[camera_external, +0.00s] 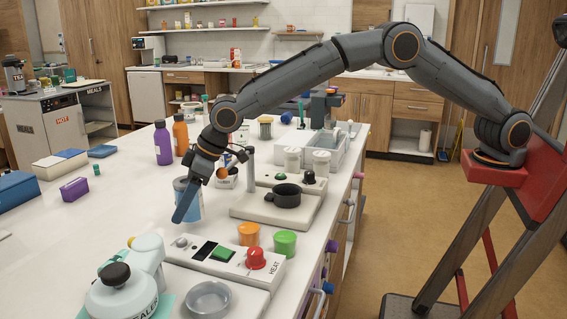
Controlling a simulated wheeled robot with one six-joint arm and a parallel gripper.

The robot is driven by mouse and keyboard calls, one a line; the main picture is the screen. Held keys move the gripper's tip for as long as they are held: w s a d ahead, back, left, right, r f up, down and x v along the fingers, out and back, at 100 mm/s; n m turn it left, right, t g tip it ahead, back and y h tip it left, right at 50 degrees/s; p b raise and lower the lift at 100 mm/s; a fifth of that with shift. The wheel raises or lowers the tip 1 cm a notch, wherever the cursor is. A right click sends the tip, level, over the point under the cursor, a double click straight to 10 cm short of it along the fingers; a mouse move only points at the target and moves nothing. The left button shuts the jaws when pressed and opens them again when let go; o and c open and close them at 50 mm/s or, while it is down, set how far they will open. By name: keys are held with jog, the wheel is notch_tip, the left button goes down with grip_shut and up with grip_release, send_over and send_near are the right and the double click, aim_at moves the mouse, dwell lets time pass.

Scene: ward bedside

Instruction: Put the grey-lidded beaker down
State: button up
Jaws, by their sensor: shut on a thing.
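The beaker (195,208) is pale blue with a grey lid, and it is upright on the left of my arm's end. My gripper (186,205) reaches down to it from above and is shut on it. A blue-grey finger crosses the front of the beaker and hides part of its side and lid. I cannot tell whether its base touches the white counter (120,215) or is slightly above it.
Purple (162,143) and orange (180,135) bottles stand behind. A stand with a black bowl (284,196) is to the right. An orange pot (249,234), a green pot (285,243) and a HEAT panel (225,258) are in front.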

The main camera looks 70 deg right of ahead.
jog(key=shift+f, duration=0.1)
jog(key=shift+f+b, duration=0.3)
jog(key=shift+f, duration=0.05)
jog(key=shift+f, duration=0.15)
jog(key=o, duration=1.3)
jog(key=shift+r, duration=0.4)
jog(key=b+v, duration=0.1)
jog(key=v, duration=1.1)
jog(key=shift+r, duration=0.15)
jog(key=shift+d+r, duration=0.1)
